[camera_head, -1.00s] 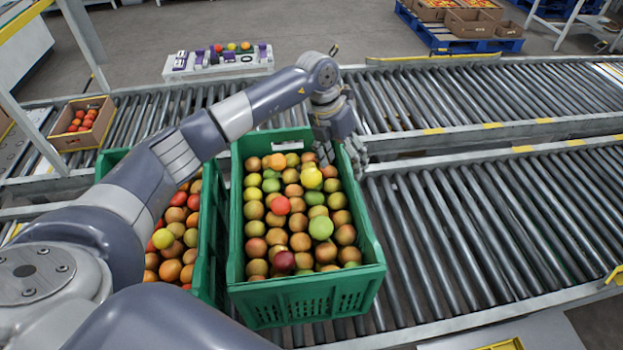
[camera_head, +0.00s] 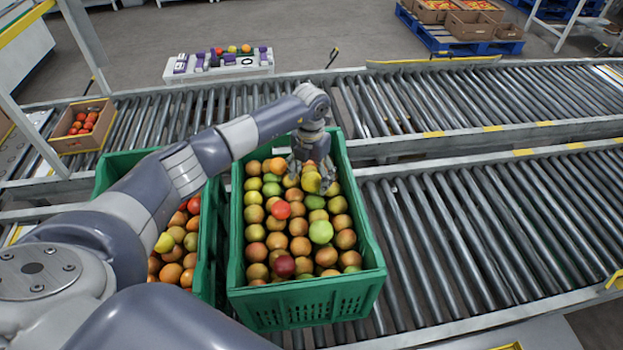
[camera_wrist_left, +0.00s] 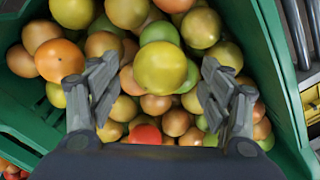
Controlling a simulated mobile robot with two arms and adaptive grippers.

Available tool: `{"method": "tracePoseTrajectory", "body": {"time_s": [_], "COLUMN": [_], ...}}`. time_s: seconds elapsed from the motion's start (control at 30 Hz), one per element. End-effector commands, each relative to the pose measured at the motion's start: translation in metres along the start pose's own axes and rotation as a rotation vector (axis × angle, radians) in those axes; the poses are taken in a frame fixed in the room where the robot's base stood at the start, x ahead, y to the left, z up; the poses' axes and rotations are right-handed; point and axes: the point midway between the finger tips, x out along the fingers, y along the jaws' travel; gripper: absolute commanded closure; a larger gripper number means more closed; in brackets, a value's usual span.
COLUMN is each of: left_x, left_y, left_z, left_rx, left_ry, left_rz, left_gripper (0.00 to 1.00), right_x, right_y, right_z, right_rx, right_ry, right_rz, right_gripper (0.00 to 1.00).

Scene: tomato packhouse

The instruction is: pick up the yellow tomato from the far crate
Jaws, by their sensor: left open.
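The yellow tomato (camera_head: 311,183) lies on top of the mixed tomatoes in the right-hand green crate (camera_head: 305,302), toward its far end. My left gripper (camera_head: 313,176) is over it, pointing down, with its fingers open. In the left wrist view the yellow tomato (camera_wrist_left: 160,68) sits between the two spread fingers (camera_wrist_left: 160,80), with a gap on each side. It stands higher than the tomatoes around it. In the head view the fingers partly hide it. My right gripper is not in view.
Red, orange and green tomatoes surround it closely. The crate wall (camera_wrist_left: 270,50) is near the right finger. A second green crate (camera_head: 210,245) stands left, partly behind my arm, with another yellow tomato (camera_head: 164,243). The roller conveyor (camera_head: 490,220) to the right is clear.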

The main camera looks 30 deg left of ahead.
Motion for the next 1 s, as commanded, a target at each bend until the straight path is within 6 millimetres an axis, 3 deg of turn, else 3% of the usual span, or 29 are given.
{"method": "tracePoseTrajectory", "body": {"time_s": [0.1, 0.33, 0.4, 0.53, 0.87, 1.0], "left_x": [0.009, 0.011, 0.011, 0.011, 0.01, -0.002], "left_y": [-0.001, 0.0, 0.0, 0.0, 0.0, 0.0], "left_z": [0.0, 0.0, 0.0, 0.0, 0.0, 0.002], "left_rx": [-0.001, 0.0, 0.0, 0.0, 0.0, 0.001], "left_ry": [0.001, -0.001, -0.001, -0.001, -0.002, -0.005], "left_rz": [-0.002, -0.001, -0.001, -0.001, -0.001, -0.001], "left_gripper": [0.28, 0.28, 0.43, 0.64, 0.64, 0.64], "right_x": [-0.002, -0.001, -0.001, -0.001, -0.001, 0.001], "right_y": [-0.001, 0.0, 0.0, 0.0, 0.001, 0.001], "right_z": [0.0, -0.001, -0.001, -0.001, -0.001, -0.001], "right_rx": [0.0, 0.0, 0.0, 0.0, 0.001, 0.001], "right_ry": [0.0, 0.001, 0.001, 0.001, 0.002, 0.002], "right_rz": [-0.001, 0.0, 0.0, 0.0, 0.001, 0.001], "right_gripper": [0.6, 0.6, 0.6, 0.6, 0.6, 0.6]}}
